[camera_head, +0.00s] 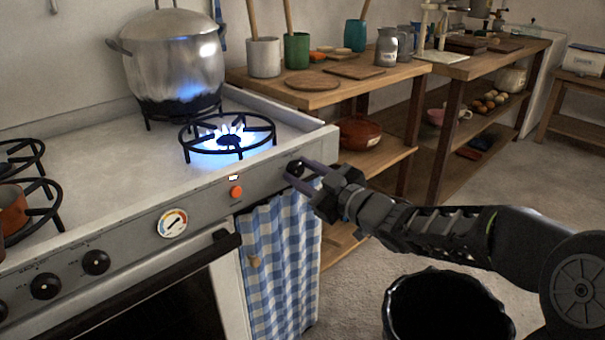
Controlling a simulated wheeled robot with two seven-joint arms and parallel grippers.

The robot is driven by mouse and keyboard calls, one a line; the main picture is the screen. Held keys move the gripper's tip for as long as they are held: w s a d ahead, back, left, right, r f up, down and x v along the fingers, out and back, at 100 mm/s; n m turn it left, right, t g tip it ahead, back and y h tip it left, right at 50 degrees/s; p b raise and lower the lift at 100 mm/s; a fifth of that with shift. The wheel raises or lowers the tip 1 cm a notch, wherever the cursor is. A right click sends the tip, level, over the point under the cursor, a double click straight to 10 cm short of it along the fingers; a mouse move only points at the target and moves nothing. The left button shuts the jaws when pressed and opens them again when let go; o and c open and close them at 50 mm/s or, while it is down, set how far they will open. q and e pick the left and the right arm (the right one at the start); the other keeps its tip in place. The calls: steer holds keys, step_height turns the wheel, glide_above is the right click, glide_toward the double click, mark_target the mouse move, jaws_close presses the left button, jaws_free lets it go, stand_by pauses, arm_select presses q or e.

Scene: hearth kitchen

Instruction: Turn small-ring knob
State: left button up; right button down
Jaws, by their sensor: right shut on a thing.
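The small ring (228,134) at the stove's front right burns with a blue-white flame inside its black grate. The small-ring knob (294,168) is a dark knob at the right end of the stove's front panel, partly hidden by my fingers. My right gripper (299,173) reaches in from the right and is shut on this knob. My left gripper is not in view.
A big steel pot (174,60) stands on the back burner. A gauge (173,223), an orange button (236,192) and black knobs (96,262) line the panel. A checked curtain (282,270) hangs below. Wooden shelves (357,75) stand to the right.

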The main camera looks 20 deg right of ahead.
steer(key=c, duration=0.9)
jaws_free()
steer(key=shift+c, duration=0.2)
steer(key=shift+s, duration=0.1)
steer(key=p+v, duration=0.2)
steer(key=v, duration=0.5)
steer(key=shift+s, duration=0.3)
steer(key=shift+d+f, duration=0.1)
steer(key=shift+d, duration=0.05)
